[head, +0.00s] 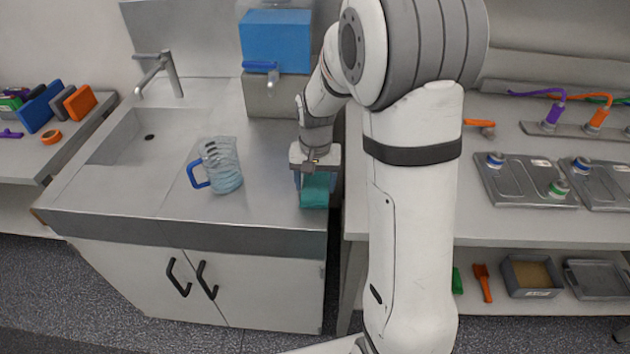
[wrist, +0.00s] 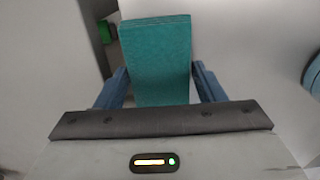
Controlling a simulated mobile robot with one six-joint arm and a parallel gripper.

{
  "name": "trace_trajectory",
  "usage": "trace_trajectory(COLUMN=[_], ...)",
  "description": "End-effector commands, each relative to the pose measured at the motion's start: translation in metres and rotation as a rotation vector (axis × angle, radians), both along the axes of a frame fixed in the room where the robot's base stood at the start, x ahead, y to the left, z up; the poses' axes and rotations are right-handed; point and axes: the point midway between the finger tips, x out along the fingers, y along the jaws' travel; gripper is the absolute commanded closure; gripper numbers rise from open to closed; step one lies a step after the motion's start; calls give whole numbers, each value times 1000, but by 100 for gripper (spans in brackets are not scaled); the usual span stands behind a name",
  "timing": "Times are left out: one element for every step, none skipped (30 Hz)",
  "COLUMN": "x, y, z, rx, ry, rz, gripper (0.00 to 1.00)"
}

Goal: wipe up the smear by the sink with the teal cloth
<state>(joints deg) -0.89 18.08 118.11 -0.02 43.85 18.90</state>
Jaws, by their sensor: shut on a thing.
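The teal cloth (head: 315,190) is a folded block at the right front of the sink counter (head: 262,200). My gripper (head: 314,178) is above it, pointing down, and is shut on it. In the wrist view the teal cloth (wrist: 158,62) sits between the two blue fingers of my gripper (wrist: 162,90). I cannot tell whether the cloth touches the counter. No smear is visible; the arm, gripper and cloth hide part of the counter's right side.
A clear jug with a blue handle (head: 221,166) stands left of my gripper on the counter. The sink basin (head: 125,140) and tap (head: 160,72) are farther left. A blue-topped dispenser (head: 275,45) stands behind. A workbench with trays (head: 525,180) is at right, across a gap.

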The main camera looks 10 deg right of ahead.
Motion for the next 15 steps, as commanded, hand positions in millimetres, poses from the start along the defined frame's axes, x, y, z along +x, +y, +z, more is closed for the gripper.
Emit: trace_trajectory(x=[0,0,0,0,0,1,1,1,1,1,1,1,1,1,1], y=[0,0,0,0,0,0,0,0,0,0,0,0,0,0,0], z=[3,4,8,10,13,18,21,24,28,31,34,38,41,44,48], rx=[0,0,0,0,0,0,0,0,0,0,0,0,0,0,0], ry=[-1,-1,-1,-2,-2,-2,-2,-3,-3,-3,-3,-2,-2,-2,-2], rz=[0,0,0,0,0,0,0,0,0,0,0,0,0,0,0], gripper=[55,55,55,55,55,55,55,55,55,55,55,55,55,55,55])
